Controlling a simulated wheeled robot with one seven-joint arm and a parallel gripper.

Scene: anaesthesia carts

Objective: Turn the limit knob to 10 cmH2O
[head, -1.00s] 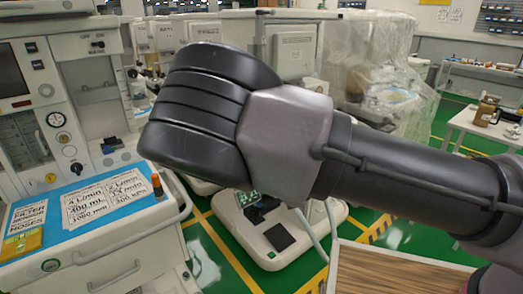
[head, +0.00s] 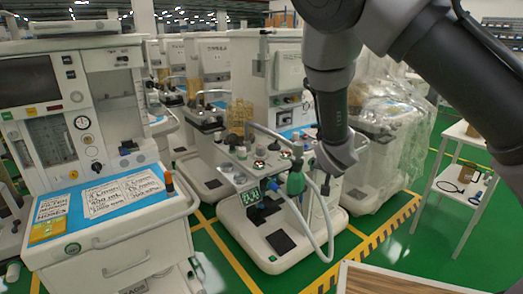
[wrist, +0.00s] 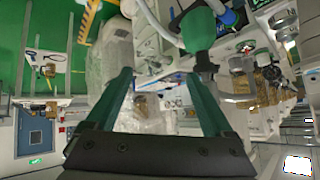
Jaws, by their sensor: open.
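The middle anaesthesia cart (head: 255,215) carries a top deck with several small knobs and fittings. One is a small red-and-white round fitting (head: 259,165); I cannot tell which is the limit knob, and no scale is readable. A green breathing bag (head: 296,182) hangs at the deck's right side and shows in the wrist view (wrist: 199,28). My gripper (head: 325,188) points down at the right of this deck, beside the bag. In the wrist view my gripper (wrist: 161,75) has its two green fingers spread, with nothing between them.
A left cart (head: 110,250) has a blue top with printed cards, a gauge (head: 82,122) and a black knob (head: 97,167). A pale hose (head: 326,235) loops in front of the middle cart. A plastic-covered cart (head: 385,150) stands behind my arm.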

